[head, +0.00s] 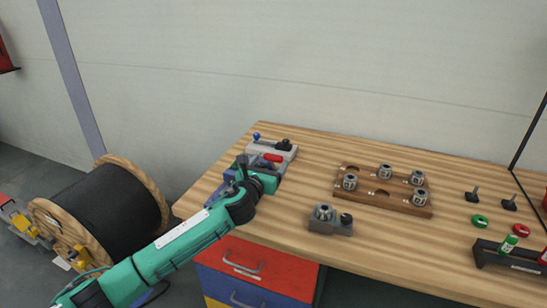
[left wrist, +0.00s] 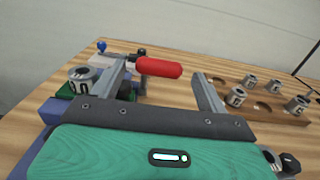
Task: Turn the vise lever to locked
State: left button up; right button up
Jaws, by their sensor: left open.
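The red vise lever (head: 273,158) lies roughly level above the blue and green vise (head: 268,171) at the table's left end. In the left wrist view the red lever (left wrist: 160,68) points right, ahead of my left gripper and across the space between its fingers. My left gripper (head: 243,172) is open, close beside the vise, and partly hides it. The fingers also show in the left wrist view (left wrist: 164,72), with the left finger nearer the lever's base. I cannot tell whether a finger touches the lever. A numbered metal collet (left wrist: 83,79) sits at the vise. My right gripper is out of view.
A grey fixture (head: 284,149) with blue and black knobs stands just behind the vise. A wooden collet rack (head: 385,201) and a grey block with a collet (head: 330,224) are to the right. Bare tabletop lies between. A large cable reel (head: 110,210) stands left of the table.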

aim_at(272, 159)
pick_arm(q)
jog(key=shift+x, duration=1.25)
jog(key=shift+w+d, duration=0.2)
jog(key=shift+w, duration=0.55)
jog(key=c, duration=1.4)
jog(key=shift+f, duration=0.1)
